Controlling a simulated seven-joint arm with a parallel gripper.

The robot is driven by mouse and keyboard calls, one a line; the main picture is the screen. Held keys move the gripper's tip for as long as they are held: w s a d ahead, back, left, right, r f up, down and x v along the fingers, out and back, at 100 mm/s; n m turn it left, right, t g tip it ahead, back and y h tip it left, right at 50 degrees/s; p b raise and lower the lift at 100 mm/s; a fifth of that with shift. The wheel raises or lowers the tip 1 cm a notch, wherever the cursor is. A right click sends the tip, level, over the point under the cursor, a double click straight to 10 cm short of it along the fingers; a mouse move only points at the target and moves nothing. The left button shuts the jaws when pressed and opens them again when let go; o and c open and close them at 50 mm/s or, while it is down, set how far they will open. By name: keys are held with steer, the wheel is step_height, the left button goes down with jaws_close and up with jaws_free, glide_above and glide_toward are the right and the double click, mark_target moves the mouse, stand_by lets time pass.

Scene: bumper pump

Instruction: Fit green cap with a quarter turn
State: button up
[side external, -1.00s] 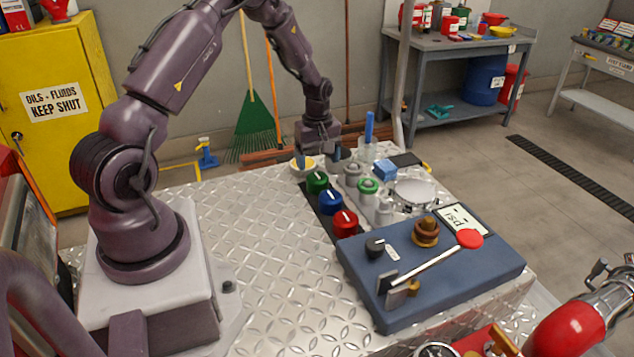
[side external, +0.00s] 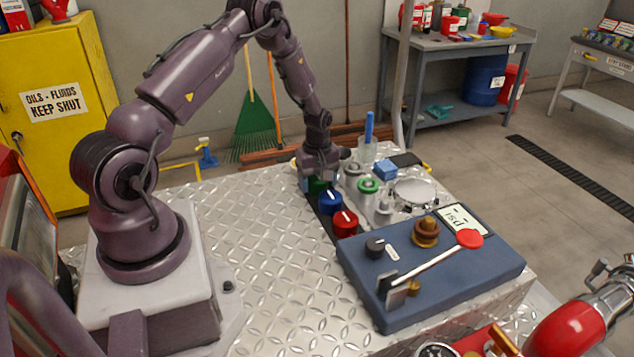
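The green cap (side external: 317,187) stands at the far end of a black strip, partly hidden by my gripper. My gripper (side external: 318,182) points down right at this cap, its fingers low around it. I cannot tell whether the fingers touch the cap or stand apart from it. A green-ringed fitting (side external: 368,187) on a clear base stands to the right of the strip, with nothing held over it.
A blue cap (side external: 330,203) and a red cap (side external: 345,223) stand nearer on the same strip. Grey fittings (side external: 384,206) stand close by. The blue pump block (side external: 450,280) with its red-knobbed lever lies in front. The plate's left side is bare.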

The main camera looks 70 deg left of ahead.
mark_target(317, 176)
steer(key=c, duration=0.5)
steer(key=shift+r, duration=4.55)
steer(key=shift+c, duration=0.2)
